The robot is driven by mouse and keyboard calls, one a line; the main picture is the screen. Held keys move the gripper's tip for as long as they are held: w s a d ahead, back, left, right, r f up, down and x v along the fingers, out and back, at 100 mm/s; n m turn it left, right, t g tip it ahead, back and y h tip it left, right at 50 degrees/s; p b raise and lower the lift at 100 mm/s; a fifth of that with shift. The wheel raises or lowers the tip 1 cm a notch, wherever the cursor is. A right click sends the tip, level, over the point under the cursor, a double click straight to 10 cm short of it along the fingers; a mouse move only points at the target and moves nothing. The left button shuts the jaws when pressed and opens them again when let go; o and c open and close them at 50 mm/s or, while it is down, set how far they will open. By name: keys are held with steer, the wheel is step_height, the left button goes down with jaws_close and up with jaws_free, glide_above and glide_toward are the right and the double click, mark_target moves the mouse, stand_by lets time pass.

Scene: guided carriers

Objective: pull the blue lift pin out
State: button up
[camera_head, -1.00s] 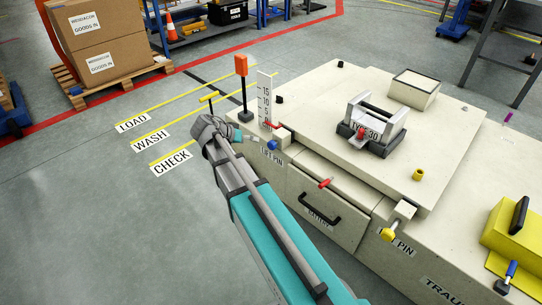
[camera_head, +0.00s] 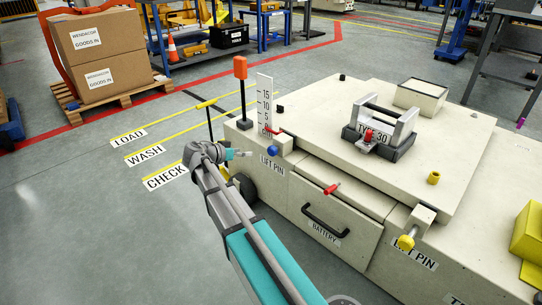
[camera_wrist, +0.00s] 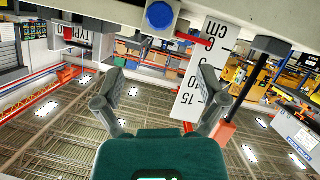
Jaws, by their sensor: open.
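The blue lift pin (camera_head: 272,151) shows its round knob at the near left corner of the cream carrier, by the LIFT PIN label (camera_head: 271,165). It sits in a small cream block (camera_head: 283,143). My gripper (camera_head: 248,153) is just left of the knob in the head view, apart from it and pointing at the carrier. In the wrist view the blue knob (camera_wrist: 160,14) is at the top centre, beyond the open, empty fingers (camera_wrist: 160,76). The pin's shaft is hidden behind its knob.
A white cm scale (camera_head: 264,98) and an orange-topped post (camera_head: 241,68) stand close to the pin. A red pin (camera_head: 332,189) and a yellow-knobbed pin (camera_head: 406,242) stick out along the carrier's near side.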

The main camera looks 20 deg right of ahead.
mark_target(270, 151)
steer(key=shift+d, duration=0.15)
steer(key=b+x, duration=0.4)
steer(key=x, duration=0.7)
steer(key=shift+d+f, duration=0.15)
steer(key=shift+f, duration=0.1)
steer(key=shift+b+x, duration=0.5)
steer(key=shift+x, duration=0.55)
steer(key=shift+r, duration=0.1)
